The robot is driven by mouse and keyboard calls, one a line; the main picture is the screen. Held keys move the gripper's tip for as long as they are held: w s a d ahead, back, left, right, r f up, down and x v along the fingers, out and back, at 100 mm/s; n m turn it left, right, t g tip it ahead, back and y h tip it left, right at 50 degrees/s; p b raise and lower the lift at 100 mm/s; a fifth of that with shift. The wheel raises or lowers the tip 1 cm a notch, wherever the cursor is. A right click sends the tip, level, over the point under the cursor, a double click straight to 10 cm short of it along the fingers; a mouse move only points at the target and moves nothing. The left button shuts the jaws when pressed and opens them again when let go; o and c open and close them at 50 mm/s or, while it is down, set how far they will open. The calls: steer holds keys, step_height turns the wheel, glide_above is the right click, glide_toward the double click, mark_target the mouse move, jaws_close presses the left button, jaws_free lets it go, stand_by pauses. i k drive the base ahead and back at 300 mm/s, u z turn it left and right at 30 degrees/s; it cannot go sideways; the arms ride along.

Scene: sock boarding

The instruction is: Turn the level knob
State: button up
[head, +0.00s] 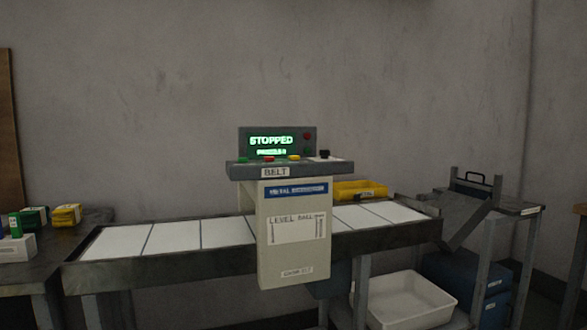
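A grey control console (290,171) stands over the middle of a conveyor belt. A small black knob (324,154) sits on a pale plate at the right end of its top; its pointer and markings are too small to read. It is the only knob-like part I see. Left of it are a yellow button (293,158), a red button (269,159) and a green button (243,159). The display (272,143) behind them reads STOPPED in green, with a smaller unclear line below. My gripper is not in view.
The conveyor (174,238) runs left to right with dark side rails. A pale console column (290,235) with labels stands before it. A white bin (410,299) is low at right, near a blue box (465,285) and a metal stand (510,204). Yellow packs (358,190) lie behind the belt.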

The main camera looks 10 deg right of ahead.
mark_target(324, 154)
steer(key=z, duration=0.45)
steer(key=k, duration=0.5)
steer(key=z, duration=0.95)
steer(key=i, duration=1.15)
steer(key=u, duration=0.6)
